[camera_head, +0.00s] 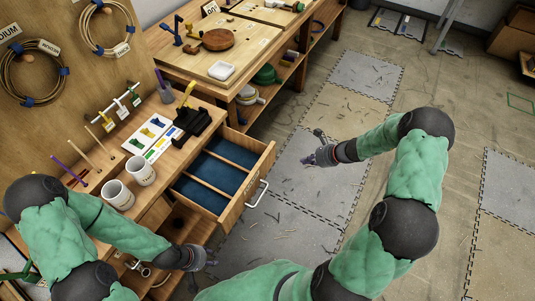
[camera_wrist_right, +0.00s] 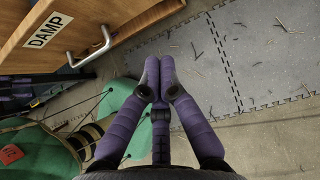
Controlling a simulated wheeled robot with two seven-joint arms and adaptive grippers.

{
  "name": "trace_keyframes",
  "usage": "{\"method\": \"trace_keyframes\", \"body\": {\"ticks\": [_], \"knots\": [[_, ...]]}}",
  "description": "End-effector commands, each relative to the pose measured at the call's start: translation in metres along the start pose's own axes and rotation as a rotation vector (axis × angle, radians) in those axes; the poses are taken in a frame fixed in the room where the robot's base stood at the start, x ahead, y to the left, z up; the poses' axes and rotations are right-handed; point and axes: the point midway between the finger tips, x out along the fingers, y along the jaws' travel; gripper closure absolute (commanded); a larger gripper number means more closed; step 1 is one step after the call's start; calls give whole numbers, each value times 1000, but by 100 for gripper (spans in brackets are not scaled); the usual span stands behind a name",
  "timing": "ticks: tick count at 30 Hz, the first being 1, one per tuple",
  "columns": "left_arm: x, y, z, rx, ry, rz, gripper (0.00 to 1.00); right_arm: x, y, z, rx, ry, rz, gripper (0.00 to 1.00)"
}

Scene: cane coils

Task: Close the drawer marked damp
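The wooden drawer (camera_head: 239,190) stands pulled out from the bench, with blue-lined compartments inside and a pale bar handle (camera_head: 257,193) on its front. In the right wrist view the drawer front (camera_wrist_right: 110,22) fills the upper left, with a DAMP label (camera_wrist_right: 48,30) and the handle (camera_wrist_right: 92,48). My right gripper (camera_head: 312,159) is to the right of the drawer, apart from it. Its purple fingers (camera_wrist_right: 160,66) are together at the tips with nothing between them, right of the handle. My left gripper (camera_head: 207,257) is below the drawer, near the bench front; its fingers are too small to judge.
Two white mugs (camera_head: 130,184), a black stand (camera_head: 193,124) and a card of coloured clips (camera_head: 148,136) are on the bench beside the drawer. A second bench (camera_head: 248,62) stands behind. The floor mats (camera_head: 299,190) right of the drawer are clear apart from scraps.

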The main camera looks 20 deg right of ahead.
Motion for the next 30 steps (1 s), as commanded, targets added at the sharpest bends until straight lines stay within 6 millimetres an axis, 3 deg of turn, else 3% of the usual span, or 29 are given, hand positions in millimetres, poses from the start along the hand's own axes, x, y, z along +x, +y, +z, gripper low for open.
{"method": "trace_keyframes", "body": {"ticks": [3,7,23,30], "knots": [[2,-1,0,0,0,0,60,-10,-16,3,59,-39,-37,100],[5,-2,0,0,1,0,60,-2,-18,4,68,-47,-40,100],[34,-12,-2,0,0,0,60,92,-20,6,63,-43,-37,100],[39,-14,-2,0,0,0,60,110,-24,30,62,-43,-40,100]]}}
